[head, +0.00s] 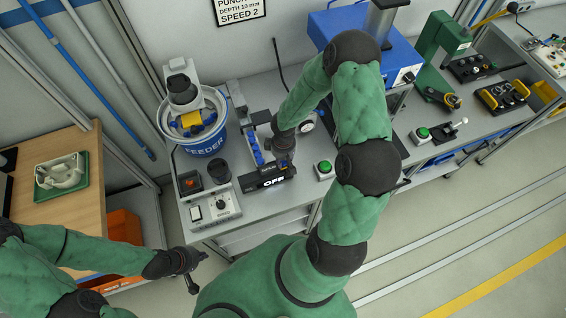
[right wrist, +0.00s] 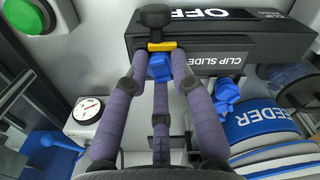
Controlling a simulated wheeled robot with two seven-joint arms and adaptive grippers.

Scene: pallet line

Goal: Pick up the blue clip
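A blue clip (right wrist: 160,68) sits between the fingertips of my right gripper (right wrist: 160,66) in the right wrist view, just under a yellow bar at the end of the black clip slider (right wrist: 220,58). The fingers flank the clip closely; I cannot tell whether they press on it. In the head view my right gripper (head: 283,145) is over the back of the slider and hides this clip. Another blue clip (right wrist: 226,95) shows to its right in the wrist view. My left gripper (head: 194,270) is open and empty, away from the bench at lower left.
A white and blue feeder bowl (head: 205,142) stands left of the slider. A row of blue pieces (head: 254,148) lies along a rail. A green button box (head: 325,169), a round gauge (head: 307,122) and a control box (head: 212,207) stand close by. A blue press (head: 370,42) is behind.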

